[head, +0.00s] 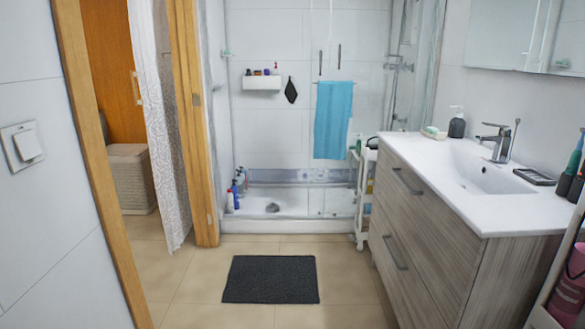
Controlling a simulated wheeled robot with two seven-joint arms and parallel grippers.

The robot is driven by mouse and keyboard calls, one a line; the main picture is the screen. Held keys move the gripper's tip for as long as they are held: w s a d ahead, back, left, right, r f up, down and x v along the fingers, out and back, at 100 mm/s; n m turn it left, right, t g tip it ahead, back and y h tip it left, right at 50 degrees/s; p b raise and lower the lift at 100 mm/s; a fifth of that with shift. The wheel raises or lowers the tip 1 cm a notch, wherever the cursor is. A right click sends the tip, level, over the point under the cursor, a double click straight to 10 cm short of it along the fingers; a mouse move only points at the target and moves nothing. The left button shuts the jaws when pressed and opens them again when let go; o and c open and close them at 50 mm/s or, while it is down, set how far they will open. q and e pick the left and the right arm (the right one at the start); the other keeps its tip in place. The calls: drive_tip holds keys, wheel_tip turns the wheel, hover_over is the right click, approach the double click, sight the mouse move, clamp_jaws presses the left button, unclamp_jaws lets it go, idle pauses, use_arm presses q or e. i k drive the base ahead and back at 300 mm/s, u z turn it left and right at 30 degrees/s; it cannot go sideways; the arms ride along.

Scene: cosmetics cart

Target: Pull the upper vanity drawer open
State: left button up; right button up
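The vanity (485,268) stands at the right, with a wood-grain front and a white sink top. Its upper drawer (425,213) has a grey bar handle (406,181) and looks shut, its front flush with the cabinet. The lower drawer (408,275) has a similar handle (394,253) and also looks shut. Neither of my grippers shows in the head view.
A dark bath mat (271,279) lies on the tiled floor, left of the vanity. A white slim cart (363,200) stands beyond the vanity's far end. A wooden door frame (187,110) is at the left. The floor before the drawers is clear.

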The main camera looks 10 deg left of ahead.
sight(447, 254)
drive_tip(key=u, duration=0.9)
drive_tip(key=i, duration=1.75)
drive_tip(key=z, duration=0.25)
drive_tip(key=i, duration=1.4)
drive_tip(key=z, duration=1.15)
